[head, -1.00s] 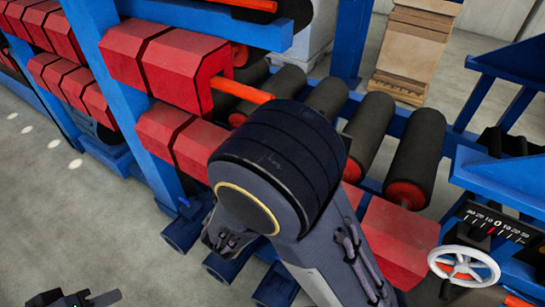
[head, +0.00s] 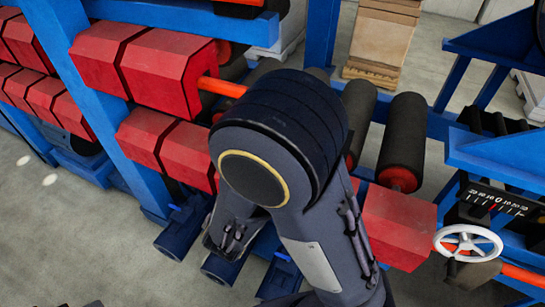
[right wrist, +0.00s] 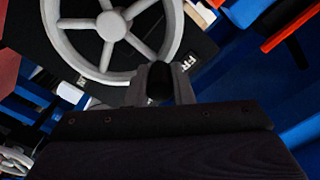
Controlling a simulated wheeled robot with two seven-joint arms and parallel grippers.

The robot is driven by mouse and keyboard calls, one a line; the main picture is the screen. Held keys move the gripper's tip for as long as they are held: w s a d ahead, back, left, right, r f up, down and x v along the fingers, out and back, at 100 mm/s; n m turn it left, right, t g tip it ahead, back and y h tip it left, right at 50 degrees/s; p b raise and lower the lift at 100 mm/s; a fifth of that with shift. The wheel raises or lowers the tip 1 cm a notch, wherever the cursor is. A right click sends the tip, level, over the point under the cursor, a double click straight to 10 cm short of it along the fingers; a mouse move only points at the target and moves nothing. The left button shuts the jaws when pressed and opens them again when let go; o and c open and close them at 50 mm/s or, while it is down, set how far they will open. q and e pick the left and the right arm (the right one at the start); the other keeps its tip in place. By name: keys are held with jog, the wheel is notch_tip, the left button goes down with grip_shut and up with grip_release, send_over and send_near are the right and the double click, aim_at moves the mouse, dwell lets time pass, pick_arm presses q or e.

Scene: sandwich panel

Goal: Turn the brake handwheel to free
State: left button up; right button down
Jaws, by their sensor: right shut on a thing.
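A large grey spoked handwheel (right wrist: 108,28) fills the top left of the right wrist view, cut off by the top edge. White letters "FR" (right wrist: 190,62) show on the dark plate right of it. My right gripper (right wrist: 160,82) is at the wheel's lower right rim, shut on a dark knob-like piece (right wrist: 160,78) that seems to belong to the wheel. In the head view my right arm covers the middle, and its gripper is hidden. My left gripper is not in view.
Bare floor (head: 60,230) lies at the left.

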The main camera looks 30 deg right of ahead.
jog(key=shift+a, duration=0.1)
jog(key=c, duration=1.3)
grip_release()
jog(key=shift+o, duration=0.2)
jog(key=v, duration=0.7)
jog(key=shift+s+a+b, duration=0.2)
jog(key=shift+a+b, duration=0.15)
jog(key=shift+b, duration=0.05)
jog(key=shift+d+f, duration=0.1)
jog(key=shift+d, duration=0.05)
